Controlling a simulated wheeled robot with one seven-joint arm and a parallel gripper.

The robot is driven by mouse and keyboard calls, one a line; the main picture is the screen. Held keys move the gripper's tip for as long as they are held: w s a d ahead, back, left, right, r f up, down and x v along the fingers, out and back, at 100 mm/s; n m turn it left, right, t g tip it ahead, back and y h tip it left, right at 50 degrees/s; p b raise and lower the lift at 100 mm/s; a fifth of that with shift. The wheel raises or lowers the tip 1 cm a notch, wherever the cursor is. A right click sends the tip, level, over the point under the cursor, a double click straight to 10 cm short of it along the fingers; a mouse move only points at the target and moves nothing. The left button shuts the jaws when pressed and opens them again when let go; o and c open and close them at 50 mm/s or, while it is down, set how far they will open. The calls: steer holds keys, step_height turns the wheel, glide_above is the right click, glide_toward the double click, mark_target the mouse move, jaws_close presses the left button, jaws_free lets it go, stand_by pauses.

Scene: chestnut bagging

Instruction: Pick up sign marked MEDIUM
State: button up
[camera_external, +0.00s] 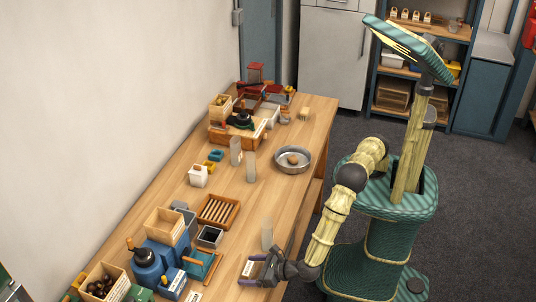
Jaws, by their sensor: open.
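My gripper (250,270) is open, low over the near right part of the wooden table, with its fingers pointing left. A small pale sign (249,268) with dark lettering is at the fingers and appears to lie between them. Whether they touch it I cannot tell. Its lettering is too small to read, so I cannot tell whether it says MEDIUM. Another pale sign (195,297) with dark marks lies at the bottom edge of the picture, left of my gripper. It is cut off and also unreadable.
Left are a teal tray (203,266), a blue device (148,266) and a crate of chestnuts (116,278). Farther back are a slatted wooden tray (218,211) and a metal bowl (292,169). The right table edge (306,211) is mostly clear.

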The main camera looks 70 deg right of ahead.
steer(key=shift+x, duration=1.5)
steer(key=shift+a, duration=0.1)
steer(key=c, duration=1)
